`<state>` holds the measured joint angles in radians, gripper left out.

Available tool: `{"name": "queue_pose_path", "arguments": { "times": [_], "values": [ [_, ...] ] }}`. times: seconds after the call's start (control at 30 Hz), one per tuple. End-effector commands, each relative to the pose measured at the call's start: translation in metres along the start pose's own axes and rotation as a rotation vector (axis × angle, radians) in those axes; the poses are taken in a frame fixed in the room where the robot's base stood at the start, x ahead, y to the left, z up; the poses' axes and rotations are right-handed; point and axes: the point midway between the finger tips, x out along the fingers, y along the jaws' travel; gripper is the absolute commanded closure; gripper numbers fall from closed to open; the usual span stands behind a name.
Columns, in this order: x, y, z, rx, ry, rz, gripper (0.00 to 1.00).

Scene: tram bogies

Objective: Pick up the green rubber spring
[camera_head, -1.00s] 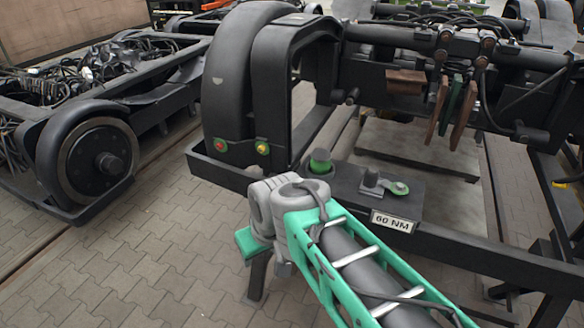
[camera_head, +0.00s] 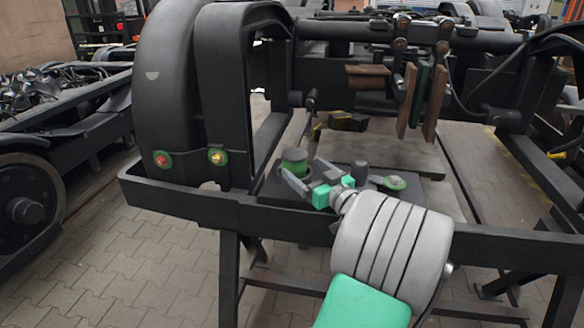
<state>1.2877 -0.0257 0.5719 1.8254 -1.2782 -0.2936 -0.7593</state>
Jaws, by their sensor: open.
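The green rubber spring (camera_head: 295,161) is a short green cylinder with a darker base. It stands upright on the dark plate (camera_head: 432,188) of the bogie frame. My gripper (camera_head: 298,176) is open, its two grey fingers pointing left at the spring. One finger reaches along the spring's front lower side and the other along its right. I cannot tell whether they touch it. My green gripper body and grey wrist hide part of the plate.
A dark post (camera_head: 360,172) and a green-topped part (camera_head: 395,183) stand right of my gripper on the plate. A big black wheel cover (camera_head: 170,90) rises on the left. Brown and green pads (camera_head: 408,100) hang behind. The frame's front beam (camera_head: 500,246) runs below.

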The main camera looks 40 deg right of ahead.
Motion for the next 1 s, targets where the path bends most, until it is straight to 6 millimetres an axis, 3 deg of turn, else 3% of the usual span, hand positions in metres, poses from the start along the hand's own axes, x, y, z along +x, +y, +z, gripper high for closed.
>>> {"name": "queue_pose_path", "arguments": {
  "times": [0.23, 0.5, 1.0],
  "values": [
    [0.043, -0.006, 0.001, 0.001, -0.003, -0.004, 0.11],
    [0.048, -0.004, 0.001, 0.001, -0.003, 0.001, 0.11],
    [0.047, -0.004, 0.001, 0.001, -0.003, 0.000, 0.52]
  ]
}}
